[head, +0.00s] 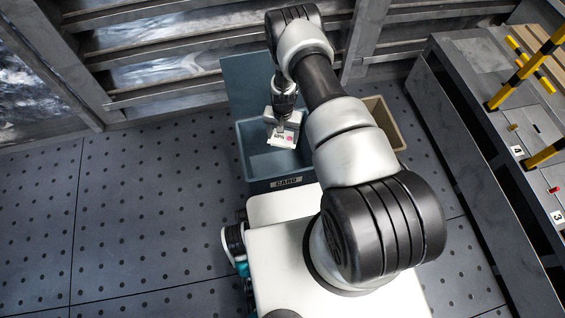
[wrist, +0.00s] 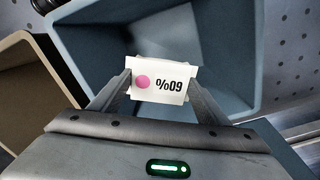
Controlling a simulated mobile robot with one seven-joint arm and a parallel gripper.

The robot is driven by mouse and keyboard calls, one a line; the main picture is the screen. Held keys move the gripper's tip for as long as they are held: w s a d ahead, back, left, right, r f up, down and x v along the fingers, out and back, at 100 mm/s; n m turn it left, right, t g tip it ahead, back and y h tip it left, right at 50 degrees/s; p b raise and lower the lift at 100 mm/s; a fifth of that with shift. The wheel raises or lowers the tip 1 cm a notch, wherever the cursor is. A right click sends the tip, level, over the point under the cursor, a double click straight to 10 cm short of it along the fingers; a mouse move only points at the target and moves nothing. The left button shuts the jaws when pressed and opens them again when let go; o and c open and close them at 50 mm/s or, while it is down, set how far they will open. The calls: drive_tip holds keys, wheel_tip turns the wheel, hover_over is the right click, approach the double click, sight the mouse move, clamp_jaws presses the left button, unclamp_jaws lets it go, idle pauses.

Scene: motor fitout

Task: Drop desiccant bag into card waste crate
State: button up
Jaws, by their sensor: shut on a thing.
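The desiccant bag (head: 284,138) is a small white packet with a pink dot. In the wrist view the bag (wrist: 160,80) also shows printed marks that read as 60% upside down. My gripper (wrist: 158,88) is shut on it, one finger at each side. The card waste crate (head: 287,183) is a blue-grey open box with a CARD label on its front. In the head view my gripper (head: 283,124) and the bag are over the crate's opening. The wrist view shows the crate's inside (wrist: 215,45) behind the bag. My arm hides part of the crate's right side.
A tan crate (head: 388,117) stands just right of the card crate, and it shows at the left of the wrist view (wrist: 22,75). A grey bench with yellow-black posts (head: 510,85) is at the right. The dotted floor at left is clear.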

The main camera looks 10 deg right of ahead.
drive_tip(key=o, duration=1.2)
wheel_tip(320, 180, up, 18)
drive_tip(key=p, duration=0.4)
drive_tip(key=shift+f, duration=0.25)
